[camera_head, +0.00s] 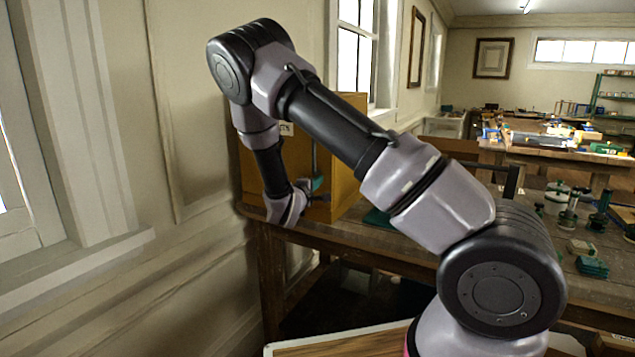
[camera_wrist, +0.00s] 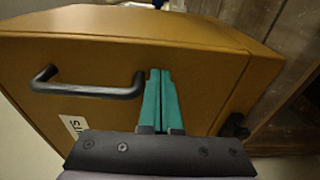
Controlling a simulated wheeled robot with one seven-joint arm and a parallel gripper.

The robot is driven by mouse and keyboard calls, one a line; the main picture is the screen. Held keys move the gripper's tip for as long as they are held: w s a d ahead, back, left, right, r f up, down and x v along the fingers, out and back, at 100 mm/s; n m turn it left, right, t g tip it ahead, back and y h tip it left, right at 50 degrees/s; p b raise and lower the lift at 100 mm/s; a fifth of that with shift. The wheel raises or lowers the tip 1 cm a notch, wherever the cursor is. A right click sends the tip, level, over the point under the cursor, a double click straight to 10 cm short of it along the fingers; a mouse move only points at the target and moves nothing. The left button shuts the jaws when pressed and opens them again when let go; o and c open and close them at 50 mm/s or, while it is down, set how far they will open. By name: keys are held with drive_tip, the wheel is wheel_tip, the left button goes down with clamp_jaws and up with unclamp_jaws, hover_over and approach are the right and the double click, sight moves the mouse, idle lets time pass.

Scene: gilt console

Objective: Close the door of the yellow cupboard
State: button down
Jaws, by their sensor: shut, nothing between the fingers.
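The yellow cupboard (camera_head: 346,150) stands on the workbench against the left wall, partly behind my arm. Its door (camera_wrist: 75,58) faces my gripper and fills much of the wrist view. The door has a black bar handle (camera_wrist: 88,88) and a white label (camera_wrist: 74,127). A thin seam parts the door from the strip beside it; I see no wide gap, but cannot tell whether the door is fully closed. My gripper (camera_wrist: 160,75) has its teal fingers shut and empty, in front of the door beside the handle. Contact cannot be told. In the head view my gripper (camera_head: 318,184) is low by the cupboard front.
The workbench (camera_head: 345,243) runs right from the cupboard, with green-based items (camera_head: 592,266) on its right part. A window sill (camera_head: 90,257) juts from the wall at left. Another cluttered table (camera_head: 490,155) stands further back.

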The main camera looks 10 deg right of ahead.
drive_tip(key=shift+w+d+r, duration=0.4)
drive_tip(key=shift+w+d, duration=0.05)
drive_tip(key=shift+d, duration=0.1)
drive_tip(key=v, duration=1.2)
drive_tip(key=s+d+r+m+g, duration=0.4)
drive_tip(key=s+d+m+g, duration=0.2)
drive_tip(key=s+d+g, duration=0.15)
drive_tip(key=s+d+r+m+g, duration=0.5)
drive_tip(key=s+d+g, duration=0.15)
drive_tip(key=d, duration=0.25)
drive_tip(key=s+a+r+m+t+y, duration=0.2)
drive_tip(key=s+a+r+t+y, duration=0.1)
drive_tip(key=s+r+y, duration=0.3)
drive_tip(key=s+a+r+m+t+y, duration=0.2)
drive_tip(key=s+r+t+y, duration=0.1)
drive_tip(key=s+r+y, duration=0.3)
wheel_tip(320, 180, up, 3)
drive_tip(key=shift+s+a+f, duration=0.25)
drive_tip(key=shift+s+a, duration=0.15)
drive_tip(key=shift+s, duration=0.6)
